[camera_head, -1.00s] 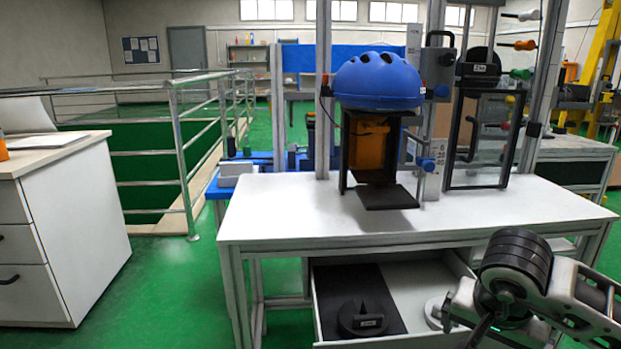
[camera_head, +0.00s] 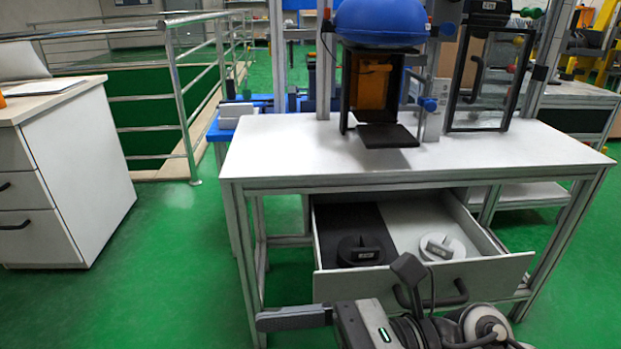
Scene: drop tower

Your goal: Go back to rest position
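My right gripper (camera_head: 350,294) is at the bottom centre, in front of the open drawer. Its two dark fingers are spread apart with nothing seen between them. One finger overlaps the drawer front near its dark handle (camera_head: 455,296) in the picture; I cannot tell whether they touch. My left gripper is not in view. The pulled-out drawer (camera_head: 490,272) under the white table (camera_head: 290,150) holds a dark weight (camera_head: 360,252) on its black side and a light grey weight (camera_head: 441,246) on its white side.
On the table stand a black drop-tower frame (camera_head: 347,90) with a blue helmet (camera_head: 380,22) on top and a clear-panelled door (camera_head: 482,85). A white cabinet (camera_head: 75,175) stands at the left beside a metal railing (camera_head: 180,90). The green floor between cabinet and table is clear.

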